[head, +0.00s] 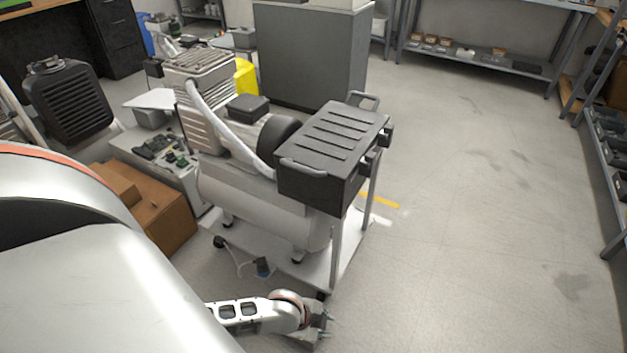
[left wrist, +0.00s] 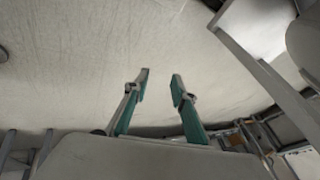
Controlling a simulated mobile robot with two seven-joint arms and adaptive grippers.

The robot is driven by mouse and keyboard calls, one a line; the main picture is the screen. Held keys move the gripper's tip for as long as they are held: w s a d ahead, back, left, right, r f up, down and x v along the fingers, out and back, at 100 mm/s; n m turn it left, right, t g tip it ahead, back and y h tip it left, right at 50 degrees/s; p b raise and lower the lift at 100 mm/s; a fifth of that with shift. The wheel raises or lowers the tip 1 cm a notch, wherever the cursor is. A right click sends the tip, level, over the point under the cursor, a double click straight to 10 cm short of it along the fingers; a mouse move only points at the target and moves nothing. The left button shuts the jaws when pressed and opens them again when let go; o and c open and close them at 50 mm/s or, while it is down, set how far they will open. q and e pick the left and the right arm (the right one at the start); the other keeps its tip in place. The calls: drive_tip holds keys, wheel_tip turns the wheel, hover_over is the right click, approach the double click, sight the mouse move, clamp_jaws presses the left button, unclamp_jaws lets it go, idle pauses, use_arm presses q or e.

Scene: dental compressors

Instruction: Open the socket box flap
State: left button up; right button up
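No part is clearly a socket box flap. A black box (head: 333,142) with a ridged lid and handles stands on grey legs beside the compressor (head: 262,204); I cannot tell if it is the socket box. My left gripper (head: 326,322) is low at the bottom centre of the head view, in front of the base and apart from the black box. In the left wrist view its two green-padded fingers (left wrist: 161,78) are apart with nothing between them. My right gripper is out of view.
The white base plate (head: 345,258) and a leg (head: 336,250) stand close to my left gripper. A brown carton (head: 150,205) is at the left. The floor (head: 480,220) to the right is clear, up to shelves (head: 480,62) at the back and right.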

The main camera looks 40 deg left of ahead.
use_arm(q)
drive_tip(key=a+f+m+g+y+b, duration=0.1)
drive_tip(key=a+f+b, duration=0.2)
drive_tip(key=f, duration=0.3)
drive_tip(key=w+a+f+m+g+b, duration=0.1)
drive_tip(key=a+f+b, duration=0.1)
drive_tip(key=a+f, duration=0.2)
drive_tip(key=a+f+g+y+b, duration=0.1)
drive_tip(key=a+f+b, duration=0.2)
drive_tip(key=f, duration=0.5)
drive_tip(key=shift+w+a+f+m+y+b, duration=0.2)
drive_tip(key=shift+a+f+m+y+b, duration=0.15)
drive_tip(key=shift+a, duration=0.45)
drive_tip(key=shift+w+f, duration=0.15)
drive_tip(key=shift+f, duration=0.1)
drive_tip(key=shift+w, duration=0.3)
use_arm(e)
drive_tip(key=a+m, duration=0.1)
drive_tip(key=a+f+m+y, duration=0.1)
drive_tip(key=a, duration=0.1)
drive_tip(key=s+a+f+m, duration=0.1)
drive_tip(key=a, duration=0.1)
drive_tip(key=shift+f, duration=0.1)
use_arm(q)
drive_tip(key=shift+r, duration=0.1)
clamp_jaws()
